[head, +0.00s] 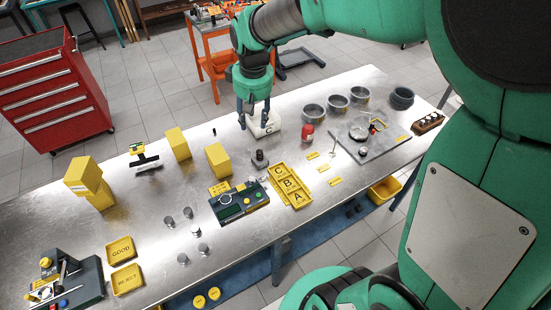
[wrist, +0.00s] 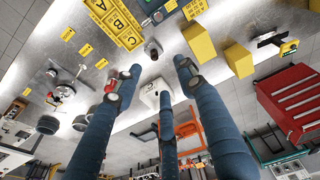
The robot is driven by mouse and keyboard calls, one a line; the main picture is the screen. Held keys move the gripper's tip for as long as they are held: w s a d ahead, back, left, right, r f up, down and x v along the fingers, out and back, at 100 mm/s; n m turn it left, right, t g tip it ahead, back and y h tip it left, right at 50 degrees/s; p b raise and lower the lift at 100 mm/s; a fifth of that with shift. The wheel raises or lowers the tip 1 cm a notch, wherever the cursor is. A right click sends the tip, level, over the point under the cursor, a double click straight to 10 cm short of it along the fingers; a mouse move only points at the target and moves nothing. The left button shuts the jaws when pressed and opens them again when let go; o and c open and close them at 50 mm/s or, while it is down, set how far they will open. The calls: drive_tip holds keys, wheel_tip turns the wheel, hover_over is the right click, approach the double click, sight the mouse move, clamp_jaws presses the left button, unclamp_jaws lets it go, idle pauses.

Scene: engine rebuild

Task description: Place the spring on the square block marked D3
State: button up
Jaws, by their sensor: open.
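My gripper (head: 254,112) is open above the far middle of the steel table, and its three blue fingers spread apart in the wrist view (wrist: 157,80). A white block (head: 264,126) with a dark mark like a C sits at the fingertips; it also shows between the fingers in the wrist view (wrist: 155,94). I see nothing held. I cannot make out a spring or a D3 mark in either view. Several small metal cylinders (head: 183,259) stand at the near left; they are too small to identify.
A dark part (head: 260,159) stands near the gripper. Yellow blocks (head: 218,160) stand to its left. Yellow trays lettered A, B, C (head: 289,186) lie in front. A red can (head: 307,132), metal rings (head: 337,103) and a grey plate (head: 372,150) lie to the right.

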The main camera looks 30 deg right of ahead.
drive_tip(key=s+a+r+t, duration=0.1)
drive_tip(key=s+a+r, duration=0.1)
drive_tip(key=s, duration=0.6)
drive_tip(key=s+a+r+m+t, duration=0.1)
drive_tip(key=s+r, duration=0.3)
drive_tip(key=s, duration=0.4)
drive_tip(key=s+a+r+t, duration=0.1)
drive_tip(key=s+a+r, duration=0.2)
drive_tip(key=s, duration=0.5)
drive_tip(key=shift+s+a+r+m, duration=0.3)
drive_tip(key=shift+s+r, duration=0.05)
drive_tip(key=shift+r, duration=0.05)
wheel_tip(320, 180, down, 6)
drive_tip(key=b, duration=0.6)
